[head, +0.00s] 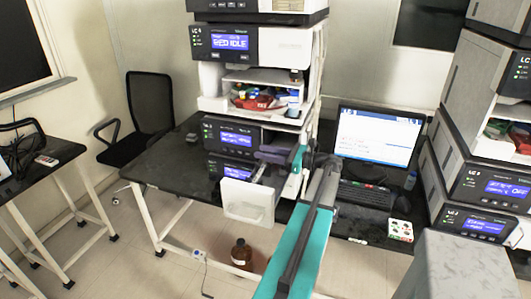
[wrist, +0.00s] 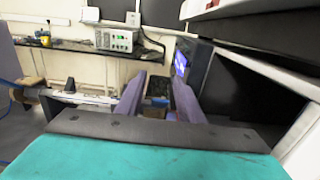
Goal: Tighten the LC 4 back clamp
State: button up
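The LC 4 stack (head: 255,45) stands in the middle of the head view, its label on an upper module with a lit blue display. Lower down, a white drawer-like tray (head: 247,203) sticks out of its front. My gripper (head: 262,155) is at the stack's lower right front, above and behind this tray. In the wrist view my gripper (wrist: 160,85) has two purple-grey fingers set apart, with nothing visible held between them. I cannot make out the back clamp for certain in either view. A pale bar with dark fittings (wrist: 90,98) lies left of the fingers.
A monitor (head: 377,135) and keyboard (head: 365,194) stand right of my arm on the black bench (head: 160,165). Another instrument stack (head: 485,185) is at the far right. A brown bottle (head: 241,253) stands on the floor. A black chair (head: 150,110) is at the left.

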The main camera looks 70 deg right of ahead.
grip_shut()
jog(key=shift+w+r+g+p, duration=0.15)
jog(key=shift+g+p, duration=0.25)
jog(key=shift+p, duration=0.25)
jog(key=shift+g+p, duration=0.4)
jog(key=shift+p, duration=0.25)
jog(key=g+p, duration=0.2)
jog(key=shift+w+p, duration=0.3)
jog(key=shift+w+f+g+p, duration=0.25)
jog(key=shift+g+p, duration=0.75)
jog(key=shift+p, duration=0.1)
jog(key=shift+w+f+g+p, duration=0.1)
jog(key=shift+f+g+p, duration=0.35)
jog(key=shift+g+p, duration=0.45)
